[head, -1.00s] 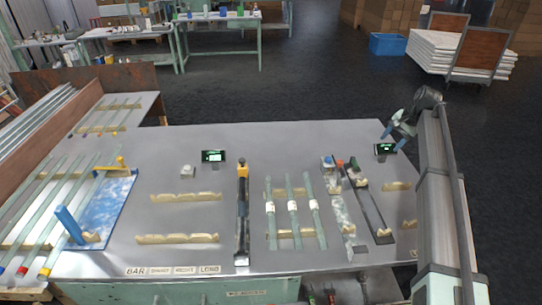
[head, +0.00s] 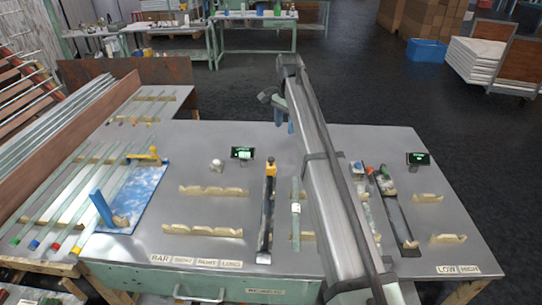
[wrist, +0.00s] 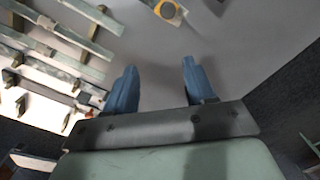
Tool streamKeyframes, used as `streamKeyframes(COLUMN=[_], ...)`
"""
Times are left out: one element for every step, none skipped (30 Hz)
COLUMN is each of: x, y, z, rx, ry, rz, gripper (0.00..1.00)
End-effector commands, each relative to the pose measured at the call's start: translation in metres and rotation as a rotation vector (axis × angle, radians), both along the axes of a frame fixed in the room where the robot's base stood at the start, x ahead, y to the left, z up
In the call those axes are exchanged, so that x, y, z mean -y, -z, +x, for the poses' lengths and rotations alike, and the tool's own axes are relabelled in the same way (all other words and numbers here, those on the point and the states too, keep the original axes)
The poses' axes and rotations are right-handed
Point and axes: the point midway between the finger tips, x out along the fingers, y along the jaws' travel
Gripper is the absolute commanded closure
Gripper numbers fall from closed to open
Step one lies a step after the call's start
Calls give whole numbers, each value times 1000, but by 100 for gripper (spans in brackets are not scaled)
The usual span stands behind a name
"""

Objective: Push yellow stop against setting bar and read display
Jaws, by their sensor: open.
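The yellow stop (head: 271,169) sits at the far end of the dark upright rail (head: 266,215) in the middle of the table. A small lit display (head: 242,153) stands just left of it; its reading is too small to make out. My gripper (head: 279,112) is above the back of the table, apart from the stop. In the wrist view its blue fingers (wrist: 158,86) are spread with nothing between them. I cannot single out the setting bar.
My arm partly hides the tubes (head: 296,220) right of the rail. A second rail (head: 396,215) and display (head: 418,158) stand further right. Wooden notched supports (head: 213,190) lie left. A blue plate (head: 137,195) holds a blue post and a yellow piece.

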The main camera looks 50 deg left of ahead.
Motion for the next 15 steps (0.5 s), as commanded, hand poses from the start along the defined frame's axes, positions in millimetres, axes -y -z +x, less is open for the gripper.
streamKeyframes(x=[-10,-14,-18,-20,-22,-23,-24,-25,-25,-25,-25,-25,-25,-25,-24], y=[-3,-4,-6,-6,-7,-7,-7,-6,-5,-3,0,4,8,12,18], z=[-14,-20,-28,-32,-35,-38,-40,-41,-42,-43,-43,-42,-42,-42,-42], rx=[3,5,8,9,10,11,12,12,12,12,12,12,12,11,11], ry=[-5,-5,-6,-7,-6,-5,-5,-5,-5,-5,-5,-5,-5,-5,-5], rz=[-8,-11,-16,-19,-22,-25,-26,-27,-28,-28,-28,-29,-29,-29,-29], gripper=[45,45,45,45,45,45,45,45,45,45,45,45,45,45,45])
